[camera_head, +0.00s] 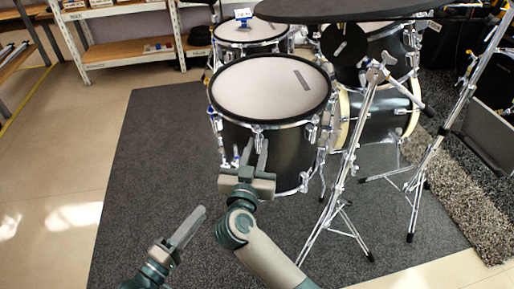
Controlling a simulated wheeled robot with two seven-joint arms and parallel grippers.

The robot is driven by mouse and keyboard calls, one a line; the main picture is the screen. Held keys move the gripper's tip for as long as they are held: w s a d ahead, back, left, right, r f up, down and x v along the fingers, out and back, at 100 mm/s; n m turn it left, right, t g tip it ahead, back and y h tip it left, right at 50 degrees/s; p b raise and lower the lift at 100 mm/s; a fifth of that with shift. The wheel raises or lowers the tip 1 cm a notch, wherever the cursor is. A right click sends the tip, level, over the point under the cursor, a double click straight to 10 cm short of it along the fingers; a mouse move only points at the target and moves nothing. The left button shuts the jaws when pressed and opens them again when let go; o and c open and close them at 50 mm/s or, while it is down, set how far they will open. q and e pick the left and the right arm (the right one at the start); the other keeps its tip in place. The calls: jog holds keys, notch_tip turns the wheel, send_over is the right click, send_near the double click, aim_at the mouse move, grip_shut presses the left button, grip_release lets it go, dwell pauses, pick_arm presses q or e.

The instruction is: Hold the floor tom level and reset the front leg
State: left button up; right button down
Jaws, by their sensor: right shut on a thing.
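The floor tom (268,88) stands in the middle of the head view, with a pale head, black rim and dark shell. Its top looks close to level. Chrome lugs and leg fittings ring the shell. My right gripper (255,150) is at the front of the shell, fingers pointing up at it, shut on what appears to be the front leg. The leg is mostly hidden by the fingers and gripper body. My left gripper (188,226) is lower left, apart from the drum, over the carpet. Its fingers overlap edge-on, so its opening is unclear.
Chrome stands (346,170) with spread feet are close to the right of the tom. A large black pad (340,10) overhangs behind. Another drum (250,31) is at the back. The dark carpet (150,140) is clear on the left; shelves (130,47) are behind.

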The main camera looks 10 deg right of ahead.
aim_at(266, 135)
jog(key=shift+r, duration=0.1)
pick_arm(q)
jog(key=shift+v, duration=0.8)
pick_arm(e)
jog(key=shift+w+d+r, duration=0.4)
jog(key=shift+d+r, duration=0.1)
jog(key=shift+d, duration=0.2)
jog(key=shift+w+d+r, duration=0.4)
jog(key=shift+d+r, duration=0.1)
jog(key=shift+d, duration=0.2)
